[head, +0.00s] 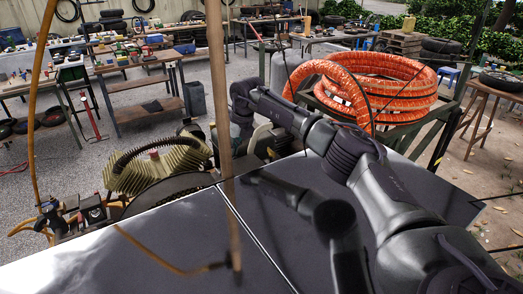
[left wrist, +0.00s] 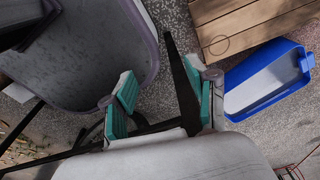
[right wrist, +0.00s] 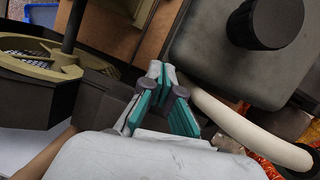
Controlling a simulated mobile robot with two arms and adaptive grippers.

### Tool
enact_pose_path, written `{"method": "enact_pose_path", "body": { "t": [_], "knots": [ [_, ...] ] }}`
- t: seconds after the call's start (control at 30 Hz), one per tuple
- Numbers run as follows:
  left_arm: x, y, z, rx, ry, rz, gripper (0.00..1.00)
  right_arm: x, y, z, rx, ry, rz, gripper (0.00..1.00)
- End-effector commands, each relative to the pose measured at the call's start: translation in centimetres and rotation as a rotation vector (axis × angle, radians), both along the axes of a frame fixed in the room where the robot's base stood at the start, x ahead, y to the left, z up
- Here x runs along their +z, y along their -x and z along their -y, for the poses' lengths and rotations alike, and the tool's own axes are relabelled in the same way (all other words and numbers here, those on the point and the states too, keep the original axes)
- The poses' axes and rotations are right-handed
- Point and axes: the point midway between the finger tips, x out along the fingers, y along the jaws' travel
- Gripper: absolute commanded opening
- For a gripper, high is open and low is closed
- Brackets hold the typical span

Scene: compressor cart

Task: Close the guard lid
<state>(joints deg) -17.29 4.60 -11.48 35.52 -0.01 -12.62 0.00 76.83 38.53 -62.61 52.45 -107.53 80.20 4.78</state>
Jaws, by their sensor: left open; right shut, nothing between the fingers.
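I cannot tell for sure which part is the guard lid. A dark glossy panel (head: 150,240) with a seam fills the front of the head view. Beyond it stands the compressor with olive finned cylinders (head: 158,168). My right arm reaches across the panel to the machine; its gripper is hard to make out there. In the right wrist view my right gripper (right wrist: 163,75) is shut and empty, beside a grey box (right wrist: 225,60) with a black knob (right wrist: 265,20). My left gripper (left wrist: 158,84) is open and empty in the left wrist view, outside the head view.
Orange coiled hose (head: 385,88) lies behind my right arm. A brown upright pole (head: 220,90) crosses the head view. A pale hose (right wrist: 235,125) runs right of my right gripper. A blue bin (left wrist: 265,80) and wooden planks (left wrist: 245,22) lie beyond my left gripper.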

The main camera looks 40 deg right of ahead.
Motion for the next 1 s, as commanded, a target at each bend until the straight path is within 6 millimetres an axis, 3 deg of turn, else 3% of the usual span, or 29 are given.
{"method": "enact_pose_path", "body": {
  "t": [0.27, 0.7, 1.0],
  "knots": [
    [0.0, -0.1, -0.3, 0.000, -0.004, 0.002, 0.58, 0.9, 0.2, 0.1, 0.000, 0.000, 0.003, 0.00],
    [0.0, -0.1, 0.0, 0.000, -0.001, 0.002, 0.58, 9.0, 2.8, 0.9, 0.001, 0.000, 0.004, 0.00],
    [0.0, -0.1, 0.0, 0.000, 0.000, 0.002, 0.58, 11.3, 3.6, 1.2, 0.000, 0.000, 0.000, 0.00]
  ]
}}
